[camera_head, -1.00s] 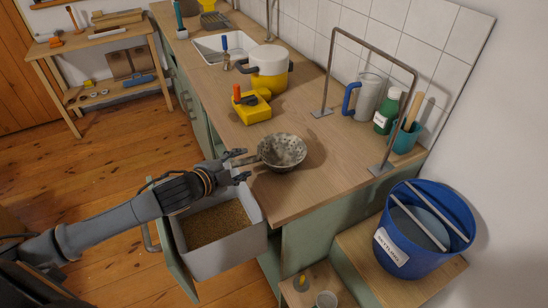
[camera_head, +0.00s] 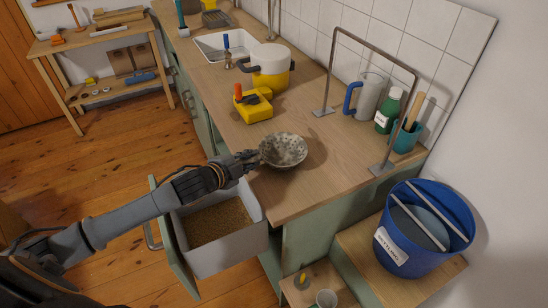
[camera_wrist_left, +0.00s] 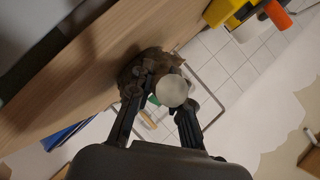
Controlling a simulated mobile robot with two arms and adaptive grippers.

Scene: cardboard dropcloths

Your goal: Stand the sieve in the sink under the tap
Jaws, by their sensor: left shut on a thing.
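The sieve (camera_head: 284,149), a round speckled grey bowl, is at the near left part of the wooden counter (camera_head: 325,180). My left gripper (camera_head: 252,158) is shut on its handle at the left side. The handle is mostly hidden by the fingers. I cannot tell whether the bowl touches the counter. In the left wrist view the sieve (camera_wrist_left: 138,70) lies beyond the fingers (camera_wrist_left: 160,100), with a pale round shape between them. The white sink (camera_head: 210,46) is set into the counter's far end, with the tap (camera_head: 270,18) behind it. My right gripper is not in view.
A white-and-yellow pot (camera_head: 270,72) and a yellow block (camera_head: 254,112) stand between sieve and sink. A metal frame (camera_head: 330,70), jug (camera_head: 369,97) and green bottle (camera_head: 388,110) line the wall. An open drawer (camera_head: 232,258) of grain is below my arm.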

